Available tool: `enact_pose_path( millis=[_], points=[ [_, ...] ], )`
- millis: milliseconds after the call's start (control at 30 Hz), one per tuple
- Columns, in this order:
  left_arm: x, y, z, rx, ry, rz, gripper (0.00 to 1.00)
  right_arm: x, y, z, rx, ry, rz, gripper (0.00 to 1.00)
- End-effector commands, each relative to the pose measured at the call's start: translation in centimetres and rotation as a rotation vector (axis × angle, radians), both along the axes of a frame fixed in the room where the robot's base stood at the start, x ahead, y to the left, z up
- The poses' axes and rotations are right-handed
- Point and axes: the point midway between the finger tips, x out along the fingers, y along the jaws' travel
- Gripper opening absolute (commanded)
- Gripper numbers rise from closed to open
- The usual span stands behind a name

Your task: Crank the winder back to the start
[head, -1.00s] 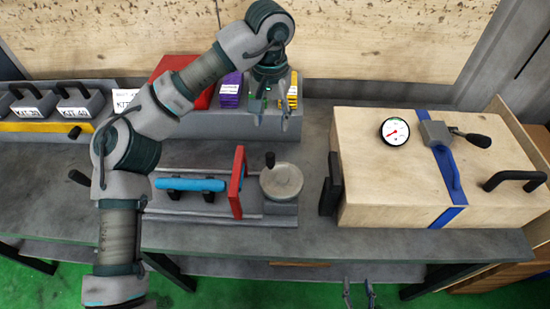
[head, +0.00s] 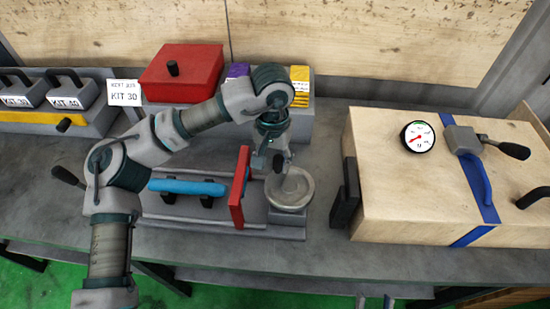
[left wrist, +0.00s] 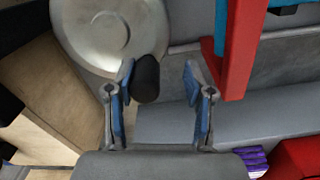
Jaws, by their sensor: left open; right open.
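The winder (head: 290,198) is a round metal wheel at the right end of the grey fixture in the head view. It also shows at the upper left of the left wrist view (left wrist: 105,28). Its black crank knob (left wrist: 147,78) stands between the fingers of my left gripper (left wrist: 160,76), close to the left finger in the picture, with a gap to the right finger. In the head view my left gripper (head: 278,160) is over the wheel, pointing down and open.
A red upright plate (head: 239,188) and a blue bar (head: 188,187) are left of the wheel. A wooden box (head: 400,190) with a gauge (head: 418,137) stands to the right. A red box (head: 182,75) and labelled packs (head: 299,80) are behind.

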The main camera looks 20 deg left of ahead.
Motion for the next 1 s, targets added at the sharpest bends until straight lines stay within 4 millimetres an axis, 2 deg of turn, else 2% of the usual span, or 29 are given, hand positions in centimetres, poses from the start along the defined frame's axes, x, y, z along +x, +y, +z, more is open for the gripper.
enact_pose_path(
  millis=[133, 167, 333, 367, 867, 1000],
  points=[
    [0.03, -0.39, 0.18, 0.005, -0.002, 0.001, 0.51, 0.01, -0.36, -0.04, 0.003, 0.001, 0.0, 0.51],
    [0.03, -0.47, 0.2, 0.006, -0.002, 0.001, 0.46, -0.01, -0.47, -0.05, 0.002, 0.001, -0.001, 0.51],
    [0.04, -0.44, 0.17, 0.004, -0.002, 0.0, 0.03, 0.27, -0.12, -0.17, -0.002, 0.005, -0.001, 0.51],
    [0.02, -0.39, 0.16, 0.002, -0.001, -0.001, 0.0, 0.27, -0.12, -0.17, -0.002, 0.005, -0.001, 0.51],
    [0.0, -0.15, 0.01, 0.003, 0.002, 0.005, 0.0, 0.31, -0.06, -0.11, -0.001, 0.008, 0.0, 0.51],
    [-0.17, -0.04, 0.1, 0.002, 0.002, 0.032, 0.0, 0.72, -0.01, -0.64, -0.025, 0.069, 0.0, 0.51]
  ],
)
